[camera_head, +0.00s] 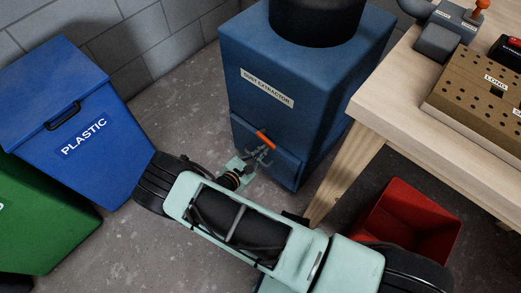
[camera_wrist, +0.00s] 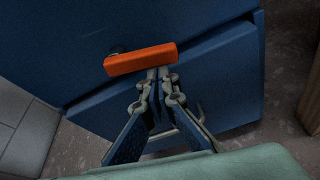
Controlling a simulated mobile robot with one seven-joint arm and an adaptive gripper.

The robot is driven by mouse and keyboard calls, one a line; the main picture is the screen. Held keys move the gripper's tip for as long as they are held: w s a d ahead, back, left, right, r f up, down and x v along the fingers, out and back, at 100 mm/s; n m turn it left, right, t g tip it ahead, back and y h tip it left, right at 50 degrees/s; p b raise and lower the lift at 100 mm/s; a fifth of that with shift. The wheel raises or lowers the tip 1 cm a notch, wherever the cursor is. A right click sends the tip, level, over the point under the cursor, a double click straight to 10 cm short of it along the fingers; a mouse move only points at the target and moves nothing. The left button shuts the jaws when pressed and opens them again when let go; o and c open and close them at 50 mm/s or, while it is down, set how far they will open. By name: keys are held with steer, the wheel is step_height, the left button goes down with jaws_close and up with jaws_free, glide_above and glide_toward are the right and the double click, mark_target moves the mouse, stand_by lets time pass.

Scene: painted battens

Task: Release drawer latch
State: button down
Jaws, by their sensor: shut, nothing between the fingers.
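The orange latch handle (camera_head: 265,139) sits at the top edge of the drawer on the blue dust extractor. In the wrist view the latch (camera_wrist: 140,59) lies almost level, tilted slightly up to the right, with a dark pivot behind it. The blue drawer front (camera_wrist: 225,72) is below it and looks closed. My gripper (camera_head: 259,153) is shut and empty. In the wrist view my gripper's fingertips (camera_wrist: 158,73) are just under the right half of the latch; I cannot tell whether they touch it. A grey bar, perhaps the drawer pull, is partly hidden behind my fingers.
A wooden workbench (camera_head: 375,105) stands to the right of the extractor (camera_head: 300,95), with a red bin (camera_head: 408,222) under it. A blue plastic bin (camera_head: 60,85) and a green bin (camera_head: 45,215) stand at left. Grey floor is open between the bins and the extractor.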

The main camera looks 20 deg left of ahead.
steer(key=shift+a, duration=0.1)
steer(key=shift+w+a+r+b, duration=0.25)
steer(key=shift+a+r+b, duration=0.05)
steer(key=shift+a, duration=0.3)
stand_by(0.3)
steer(key=s+a+b, duration=0.1)
steer(key=s+a, duration=0.1)
steer(key=s, duration=0.7)
steer(key=shift+a+f, duration=0.35)
steer(key=shift+a, duration=0.05)
steer(key=shift+s, duration=0.1)
stand_by(0.4)
